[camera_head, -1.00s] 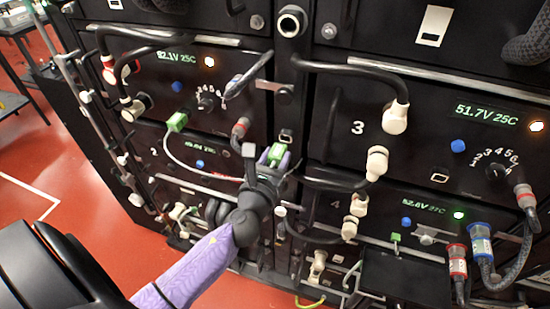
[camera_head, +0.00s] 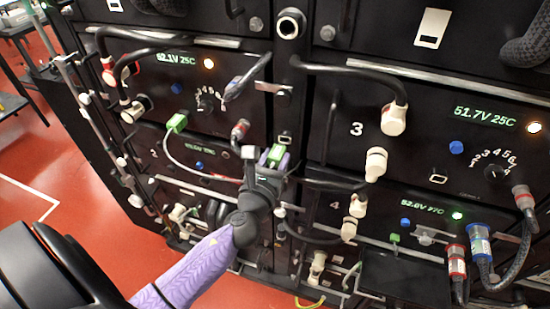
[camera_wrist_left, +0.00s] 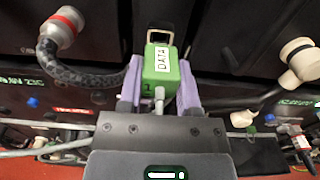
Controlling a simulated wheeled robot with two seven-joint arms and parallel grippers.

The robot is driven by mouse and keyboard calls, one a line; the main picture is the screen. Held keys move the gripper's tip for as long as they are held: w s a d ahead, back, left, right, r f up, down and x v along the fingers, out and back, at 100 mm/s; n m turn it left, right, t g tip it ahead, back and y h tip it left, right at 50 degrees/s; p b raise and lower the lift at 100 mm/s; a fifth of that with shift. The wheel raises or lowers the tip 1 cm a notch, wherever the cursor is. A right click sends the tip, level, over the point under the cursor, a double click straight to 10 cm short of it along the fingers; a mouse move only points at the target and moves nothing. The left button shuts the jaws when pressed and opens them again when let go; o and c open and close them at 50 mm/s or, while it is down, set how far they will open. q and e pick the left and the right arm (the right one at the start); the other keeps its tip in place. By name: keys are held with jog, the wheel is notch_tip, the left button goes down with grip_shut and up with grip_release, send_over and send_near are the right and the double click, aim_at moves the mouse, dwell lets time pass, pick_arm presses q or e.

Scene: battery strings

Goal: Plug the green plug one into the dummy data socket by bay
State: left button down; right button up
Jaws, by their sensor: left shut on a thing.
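My left gripper (camera_head: 274,160) is shut on a green plug (camera_head: 275,154), in front of the dark post between the left and right bays. In the left wrist view the plug (camera_wrist_left: 160,75) carries a "DATA" label and sits between the purple fingers (camera_wrist_left: 160,92), with a pale cable leaving its near end. A small pale-framed socket (camera_wrist_left: 159,37) lies straight beyond the plug's far end; I cannot tell if they touch. In the head view a small socket (camera_head: 285,137) shows just above the plug. My right gripper is not in view.
Another green plug (camera_head: 177,122) with a thin white cable is at the left bays. Thick black cables with pale connectors (camera_head: 394,120) stand out from the right bays. A grey braided cable with a red-banded connector (camera_wrist_left: 62,27) is close left of the gripper.

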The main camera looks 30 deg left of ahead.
pick_arm(q)
jog(key=shift+x, duration=1.45)
jog(key=shift+c, duration=1.1)
grip_release()
jog(key=v, duration=1)
jog(key=s+d+f+n+g+h+b, duration=0.1)
jog(key=s+f+n+g, duration=0.4)
jog(key=f, duration=0.5)
jog(key=s+f+n+g+h, duration=0.15)
jog(key=s+f+n, duration=0.35)
jog(key=f, duration=0.6)
jog(key=s+d+f+n+g+b, duration=0.1)
jog(key=s+f+n+g, duration=0.3)
jog(key=f+n, duration=0.45)
jog(key=s+d+f+n+g+h, duration=0.1)
jog(key=s+f+n+g, duration=0.2)
jog(key=s, duration=0.6)
jog(key=s+d+f+n+g, duration=0.2)
jog(key=s+f+n+g, duration=0.1)
jog(key=s+f+n, duration=0.4)
jog(key=shift+s+n+h+b, duration=0.35)
jog(key=shift+s+n, duration=0.5)
jog(key=shift+n, duration=0.2)
